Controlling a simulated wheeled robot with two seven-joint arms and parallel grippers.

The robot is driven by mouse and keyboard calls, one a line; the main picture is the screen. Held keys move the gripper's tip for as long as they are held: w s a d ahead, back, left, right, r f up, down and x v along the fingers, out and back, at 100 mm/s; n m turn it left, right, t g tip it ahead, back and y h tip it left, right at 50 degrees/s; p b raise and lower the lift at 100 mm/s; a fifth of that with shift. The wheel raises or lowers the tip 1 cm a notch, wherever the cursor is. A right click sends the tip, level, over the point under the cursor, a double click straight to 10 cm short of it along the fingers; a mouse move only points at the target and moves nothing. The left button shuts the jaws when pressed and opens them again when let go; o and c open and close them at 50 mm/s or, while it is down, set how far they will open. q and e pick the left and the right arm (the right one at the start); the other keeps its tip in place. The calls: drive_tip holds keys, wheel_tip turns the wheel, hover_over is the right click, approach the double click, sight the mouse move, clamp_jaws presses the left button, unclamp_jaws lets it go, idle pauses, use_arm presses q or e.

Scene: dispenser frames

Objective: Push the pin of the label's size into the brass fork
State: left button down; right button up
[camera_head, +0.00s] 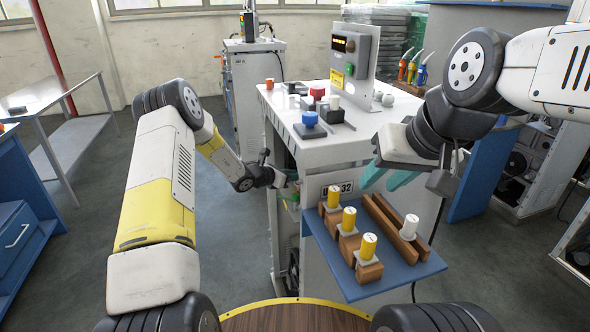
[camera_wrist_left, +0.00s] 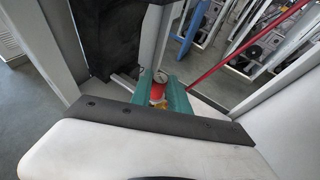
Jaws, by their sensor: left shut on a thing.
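Yellow pins stand in wooden blocks on a blue tray: a back one (camera_head: 334,195), a middle one (camera_head: 349,217) and a front one (camera_head: 368,245). A white pin (camera_head: 410,226) stands by the wooden rails. A partly hidden white label (camera_head: 345,187) ending in "32" is on the cabinet front. My left gripper (camera_head: 284,181) is at the cabinet's left side; in the left wrist view its teal fingers (camera_wrist_left: 163,94) are shut on a small red thing (camera_wrist_left: 158,92). My right gripper (camera_head: 386,179) is open and empty above the tray's back. I cannot make out the brass fork.
The blue tray (camera_head: 339,280) juts from the white cabinet (camera_head: 310,150). Blue and red knobs (camera_head: 309,119) and a grey control box (camera_head: 353,50) are on its top. A metal table (camera_head: 65,140) stands far left. Floor between table and cabinet is clear.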

sight(296, 183)
use_arm(q)
drive_tip(key=shift+f, duration=1.85)
drive_tip(key=c, duration=1.2)
unclamp_jaws()
drive_tip(key=shift+o, duration=0.2)
drive_tip(key=v, duration=0.7)
drive_tip(key=shift+s+a, duration=0.25)
drive_tip(key=shift+s, duration=0.05)
drive_tip(key=shift+r, duration=0.15)
